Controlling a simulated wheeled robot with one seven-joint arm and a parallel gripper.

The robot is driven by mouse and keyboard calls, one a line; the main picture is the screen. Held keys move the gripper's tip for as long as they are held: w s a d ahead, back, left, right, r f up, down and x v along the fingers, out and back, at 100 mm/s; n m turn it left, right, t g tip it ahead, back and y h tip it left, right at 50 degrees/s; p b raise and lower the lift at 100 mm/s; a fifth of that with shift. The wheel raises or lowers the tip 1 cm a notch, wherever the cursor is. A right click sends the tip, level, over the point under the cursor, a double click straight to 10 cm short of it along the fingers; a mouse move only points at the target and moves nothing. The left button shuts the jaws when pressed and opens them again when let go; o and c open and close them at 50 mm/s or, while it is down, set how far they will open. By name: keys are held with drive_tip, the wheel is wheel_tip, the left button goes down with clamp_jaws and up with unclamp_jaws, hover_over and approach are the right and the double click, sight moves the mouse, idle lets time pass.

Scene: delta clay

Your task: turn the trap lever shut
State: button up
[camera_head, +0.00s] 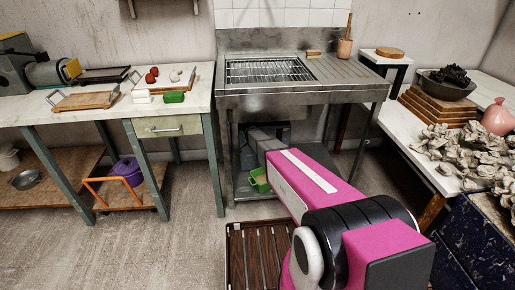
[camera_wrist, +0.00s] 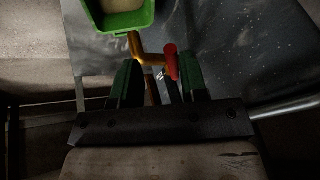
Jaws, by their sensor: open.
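The trap lever, a short red handle (camera_wrist: 171,62), stands on a brass pipe fitting (camera_wrist: 150,60) in the wrist view. My gripper (camera_wrist: 158,75) is open, with its two dark green fingers on either side of the fitting and lever. The red handle is close to the right finger; I cannot tell whether they touch. A green tub (camera_wrist: 118,18) with pale contents is just beyond the fitting. In the head view, my pink arm reaches under the steel sink (camera_head: 290,92), and the lever is hidden there. The green tub (camera_head: 259,180) shows there beside the arm.
A steel leg and lower shelf frame the space under the sink. A dark slatted crate (camera_head: 262,250) is on the floor in front. A workbench (camera_head: 115,112) stands left, and a table with clay lumps (camera_head: 465,152) right. Open floor lies at the left front.

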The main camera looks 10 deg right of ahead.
drive_tip(key=s+a, duration=0.4)
drive_tip(key=s, duration=0.4)
drive_tip(key=shift+s, duration=0.1)
drive_tip(key=shift+f, duration=0.1)
drive_tip(key=c, duration=0.7)
drive_tip(key=s+d+f+m+y, duration=0.1)
drive_tip(key=s+d+f+m+g+y, duration=0.1)
drive_tip(key=f+m+y, duration=0.1)
drive_tip(key=s+f+m+y, duration=0.1)
drive_tip(key=y, duration=0.1)
drive_tip(key=shift+s+d+f+m, duration=0.2)
drive_tip(key=shift+d+m, duration=0.1)
drive_tip(key=shift+d, duration=0.1)
clamp_jaws()
drive_tip(key=w+d+r+m+t+y, duration=0.1)
drive_tip(key=d+r+m+t+y, duration=0.1)
drive_tip(key=d+m+t+y, duration=0.4)
drive_tip(key=w+d+r+m+t+y, duration=0.1)
drive_tip(key=d+r+m+t, duration=0.2)
drive_tip(key=d+m, duration=0.4)
drive_tip(key=x, duration=1.4)
drive_tip(key=shift+d, duration=0.25)
